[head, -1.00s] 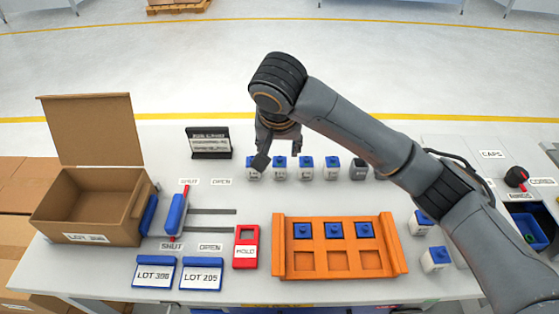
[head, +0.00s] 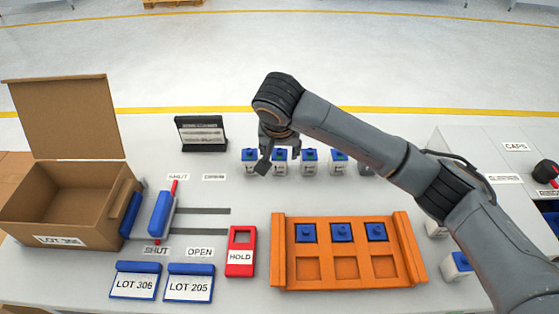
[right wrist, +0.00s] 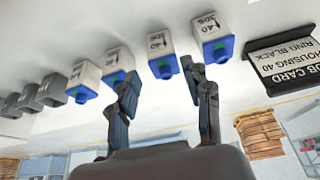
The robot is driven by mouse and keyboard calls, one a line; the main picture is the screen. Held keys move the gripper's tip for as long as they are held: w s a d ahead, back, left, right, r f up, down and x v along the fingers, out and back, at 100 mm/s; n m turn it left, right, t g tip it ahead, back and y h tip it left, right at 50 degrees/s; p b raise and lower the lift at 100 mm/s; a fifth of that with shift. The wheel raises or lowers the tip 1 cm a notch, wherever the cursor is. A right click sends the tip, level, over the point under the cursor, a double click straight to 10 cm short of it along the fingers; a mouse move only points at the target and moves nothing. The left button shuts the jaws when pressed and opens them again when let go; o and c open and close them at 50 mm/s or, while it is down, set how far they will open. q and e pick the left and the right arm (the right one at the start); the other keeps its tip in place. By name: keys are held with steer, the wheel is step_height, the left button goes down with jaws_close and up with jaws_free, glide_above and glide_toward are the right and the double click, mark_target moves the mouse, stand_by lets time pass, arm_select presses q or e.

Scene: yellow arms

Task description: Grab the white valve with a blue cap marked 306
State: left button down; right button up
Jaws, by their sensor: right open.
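Several white valves with blue caps stand upright in a row at the back of the table. The leftmost one (head: 249,162) is the rightmost in the right wrist view (right wrist: 210,30), which is upside down; its label shows 40 above what looks like 306. The neighbouring valve (right wrist: 158,50) also reads 40, its lower line too small to read. My right gripper (head: 279,150) is open and empty, near the left end of the row. In the right wrist view its fingers (right wrist: 160,78) are on either side of the neighbouring valve's cap. My left gripper is out of view.
An orange tray (head: 344,273) holds several blue-capped pieces. Left stand an open LOT 306 box (head: 60,215), blue lot tags, a red HOLD tag (head: 241,262) and a slider. A black job card (head: 202,133) stands left of the row. Grey pieces (right wrist: 50,90) continue the row.

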mark_target(279, 161)
steer(key=p+x, duration=0.1)
steer(key=x, duration=0.7)
steer(key=shift+w+a, duration=0.1)
steer(key=shift+a, duration=0.05)
steer(key=c, duration=1)
